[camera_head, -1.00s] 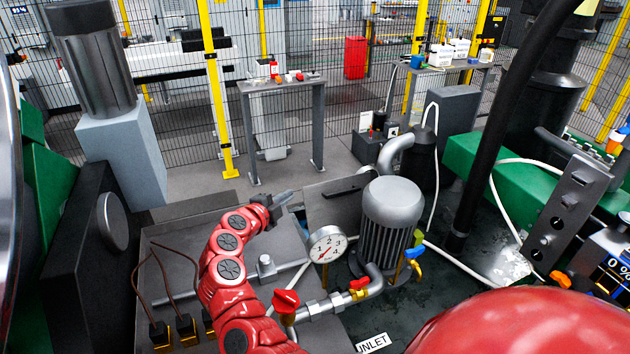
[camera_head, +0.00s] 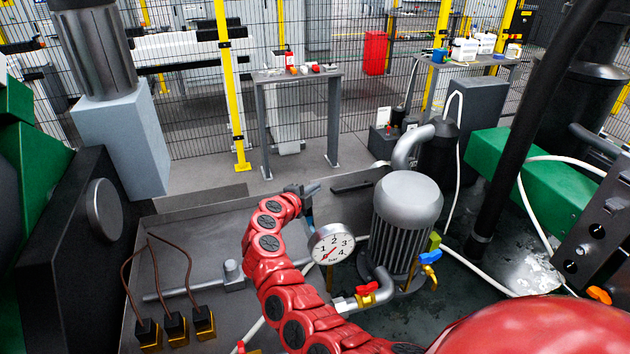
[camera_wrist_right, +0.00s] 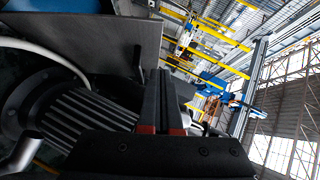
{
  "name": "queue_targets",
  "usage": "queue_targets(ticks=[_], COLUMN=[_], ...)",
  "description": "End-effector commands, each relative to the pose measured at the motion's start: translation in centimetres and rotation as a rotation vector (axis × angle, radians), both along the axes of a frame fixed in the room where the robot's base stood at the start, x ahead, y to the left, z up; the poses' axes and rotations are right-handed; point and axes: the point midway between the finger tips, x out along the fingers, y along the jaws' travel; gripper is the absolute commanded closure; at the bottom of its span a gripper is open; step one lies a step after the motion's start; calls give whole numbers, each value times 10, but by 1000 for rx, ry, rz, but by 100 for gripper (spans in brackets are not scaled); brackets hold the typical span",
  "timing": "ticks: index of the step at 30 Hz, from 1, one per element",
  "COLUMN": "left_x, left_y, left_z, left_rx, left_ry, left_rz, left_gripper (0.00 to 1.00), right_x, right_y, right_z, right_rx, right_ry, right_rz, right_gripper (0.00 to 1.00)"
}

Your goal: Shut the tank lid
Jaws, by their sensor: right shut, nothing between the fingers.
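The tank (camera_head: 215,203) is a wide grey box with low walls, and its top is uncovered on the left, showing pipes inside. A grey plate with a black handle bar (camera_head: 358,184), which looks like the tank lid (camera_head: 345,200), is behind the gauge and pump. Its angle is hard to tell and its lower part is hidden. My right gripper (camera_head: 312,187) is at the plate's left end, shut and empty. In the right wrist view, a grey plate (camera_wrist_right: 90,42) is left of the shut fingers (camera_wrist_right: 164,85); contact cannot be told. My left gripper is not in view.
A round gauge (camera_head: 332,243) and a grey pump motor (camera_head: 407,215) stand close to the right of my right arm. Brown cables (camera_head: 160,245) rise in the tank. A wire fence and a small table (camera_head: 297,76) are behind.

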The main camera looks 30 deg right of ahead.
Motion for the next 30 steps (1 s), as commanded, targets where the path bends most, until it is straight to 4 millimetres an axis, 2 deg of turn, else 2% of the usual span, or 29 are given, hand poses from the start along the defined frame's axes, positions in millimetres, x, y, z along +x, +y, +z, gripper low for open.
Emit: queue_targets(ticks=[4, 15, 30], left_x=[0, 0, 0], left_y=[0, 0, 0], left_z=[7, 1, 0], left_rx=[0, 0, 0], left_ry=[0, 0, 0], left_rz=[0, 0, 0], left_gripper=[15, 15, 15], right_x=[14, 45, 50], right_y=[-27, -29, -33], right_z=[-4, -21, -24], right_rx=[-5, -7, 0], right_ry=[2, 3, 0], right_rz=[-1, 8, 1], right_gripper=[100, 100, 100])
